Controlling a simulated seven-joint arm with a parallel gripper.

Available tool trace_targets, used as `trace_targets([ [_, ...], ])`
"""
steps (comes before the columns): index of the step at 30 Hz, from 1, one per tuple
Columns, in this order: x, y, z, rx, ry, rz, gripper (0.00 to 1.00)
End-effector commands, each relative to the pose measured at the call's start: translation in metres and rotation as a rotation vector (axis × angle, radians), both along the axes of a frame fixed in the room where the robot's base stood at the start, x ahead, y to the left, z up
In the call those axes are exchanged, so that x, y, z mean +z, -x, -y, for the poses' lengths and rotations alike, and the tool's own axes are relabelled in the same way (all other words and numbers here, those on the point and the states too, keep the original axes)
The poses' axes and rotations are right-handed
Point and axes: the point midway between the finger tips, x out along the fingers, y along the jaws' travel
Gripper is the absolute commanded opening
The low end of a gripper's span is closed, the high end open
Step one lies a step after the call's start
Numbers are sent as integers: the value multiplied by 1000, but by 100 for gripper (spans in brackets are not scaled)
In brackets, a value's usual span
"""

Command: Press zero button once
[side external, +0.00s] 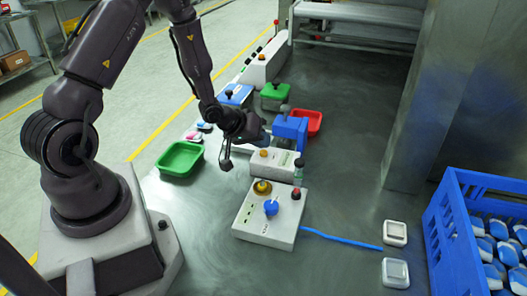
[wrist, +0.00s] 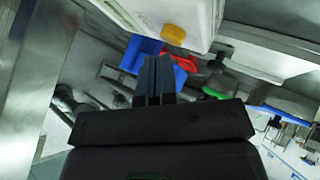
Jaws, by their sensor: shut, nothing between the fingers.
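A white box with a yellow-orange button (side external: 263,154) stands mid-table in the side view. In the wrist view the white box (wrist: 170,15) fills the top, with its yellow button (wrist: 173,34) just above and right of my fingertips. In front of it is a white control panel (side external: 262,235) with a yellow knob (side external: 262,187), a blue knob (side external: 271,207) and a red button (side external: 296,192). No label reading zero is legible. My gripper (wrist: 154,60) is shut and empty; its dark fingers appear apart from the yellow button. The arm end hangs left of the white box.
A blue block (side external: 290,130), a red tray (side external: 314,122) and a green tray (side external: 181,159) stand near my gripper. The table's right middle is clear.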

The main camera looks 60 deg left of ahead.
Motion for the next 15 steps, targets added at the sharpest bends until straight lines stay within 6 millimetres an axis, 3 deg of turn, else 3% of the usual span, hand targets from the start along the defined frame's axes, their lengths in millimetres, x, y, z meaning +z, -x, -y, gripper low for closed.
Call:
trace_targets([
  [15,11,0,0,0,-1,1,0],
])
